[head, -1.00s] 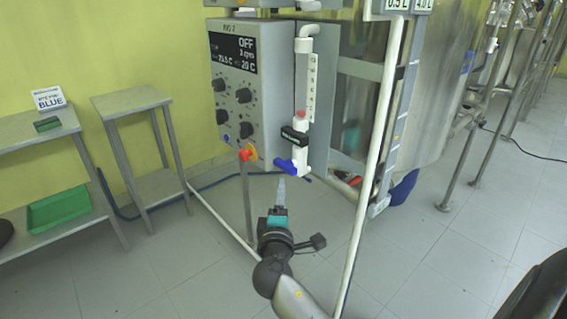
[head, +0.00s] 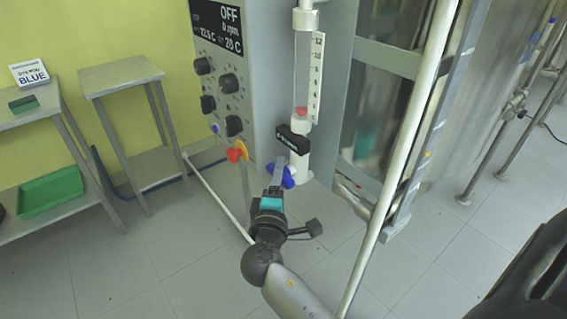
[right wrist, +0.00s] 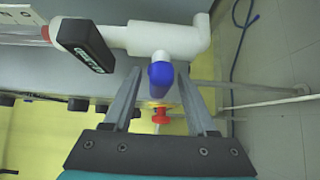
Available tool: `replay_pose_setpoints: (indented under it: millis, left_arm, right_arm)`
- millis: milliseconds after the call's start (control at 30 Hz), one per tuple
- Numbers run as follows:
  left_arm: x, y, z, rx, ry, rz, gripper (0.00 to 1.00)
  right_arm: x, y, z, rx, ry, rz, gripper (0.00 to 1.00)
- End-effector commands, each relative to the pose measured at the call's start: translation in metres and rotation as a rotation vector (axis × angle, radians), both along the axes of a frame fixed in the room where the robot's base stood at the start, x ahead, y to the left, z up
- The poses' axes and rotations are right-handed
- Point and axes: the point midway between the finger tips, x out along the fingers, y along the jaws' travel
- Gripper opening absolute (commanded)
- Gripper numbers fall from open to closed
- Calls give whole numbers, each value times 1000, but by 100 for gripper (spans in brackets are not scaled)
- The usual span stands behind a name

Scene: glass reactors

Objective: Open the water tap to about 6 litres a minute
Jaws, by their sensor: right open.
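The water tap has a blue handle (head: 287,179) at the lower end of a white pipe, below a clear flow tube with a scale (head: 316,78). A red float (head: 301,113) sits at the bottom of the tube. A black labelled part (head: 293,139) is on the pipe above the handle. My right gripper (head: 277,174) is open at the blue handle. In the right wrist view the blue handle (right wrist: 160,74) is between the two open fingers (right wrist: 159,82), with gaps on both sides. My left gripper is not in view.
The control box (head: 222,75) with knobs and an OFF display is left of the tube. A red-and-yellow knob (head: 237,153) is close to the left of the gripper. A white frame post (head: 398,170) stands to the right. Steel tables (head: 120,74) are at the left.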

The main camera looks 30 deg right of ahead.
Motion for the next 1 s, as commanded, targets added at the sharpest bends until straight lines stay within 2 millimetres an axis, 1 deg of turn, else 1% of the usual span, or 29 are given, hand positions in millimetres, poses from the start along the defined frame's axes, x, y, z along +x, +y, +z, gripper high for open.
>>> replay_pose_setpoints:
  millis: [367,867,900,1000]
  left_arm:
    - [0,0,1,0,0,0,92]
    - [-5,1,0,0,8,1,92]
    - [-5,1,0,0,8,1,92]
    - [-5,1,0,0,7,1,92]
  right_arm:
    - [-2,2,0,1,0,-1,57]
    - [-1,2,0,0,0,-1,2]
    - [-1,2,0,0,0,-1,0]
    - [-1,2,0,0,0,-1,0]
